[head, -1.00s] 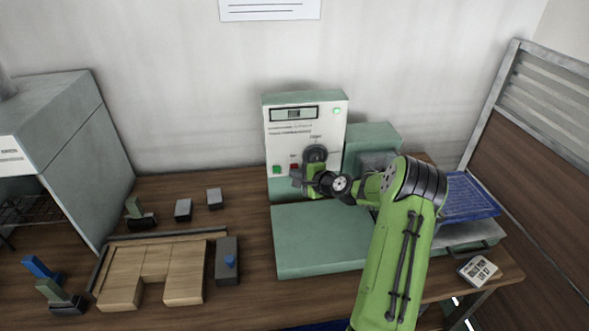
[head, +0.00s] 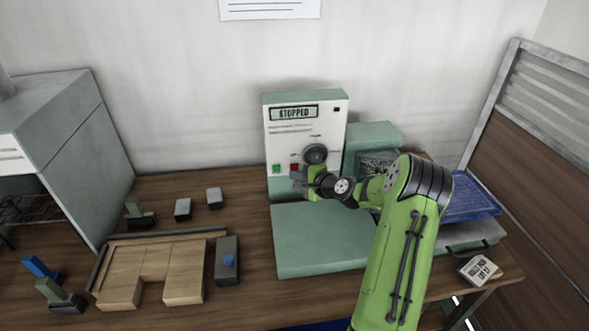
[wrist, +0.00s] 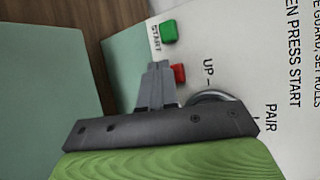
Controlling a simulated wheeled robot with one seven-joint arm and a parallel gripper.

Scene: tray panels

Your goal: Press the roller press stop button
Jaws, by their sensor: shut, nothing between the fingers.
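The roller press control panel (head: 326,118) is a white upright face on a green housing, and its display (head: 293,113) reads STOPPED. The red button (head: 294,167) sits low on the panel, partly hidden by my gripper; it also shows in the wrist view (wrist: 180,73). The green START button (head: 276,169) is to its left, and also shows in the wrist view (wrist: 169,31). My gripper (head: 296,177) is shut and empty, close in front of the red button. In the wrist view its fingertips (wrist: 159,66) overlap the red button's edge; I cannot tell whether they touch.
A dark round knob (head: 315,154) stands out just above and right of my gripper. The green press bed (head: 322,240) lies below it. A wooden block set (head: 155,270) and small dark blocks lie left. A blue tray (head: 468,197) is at right.

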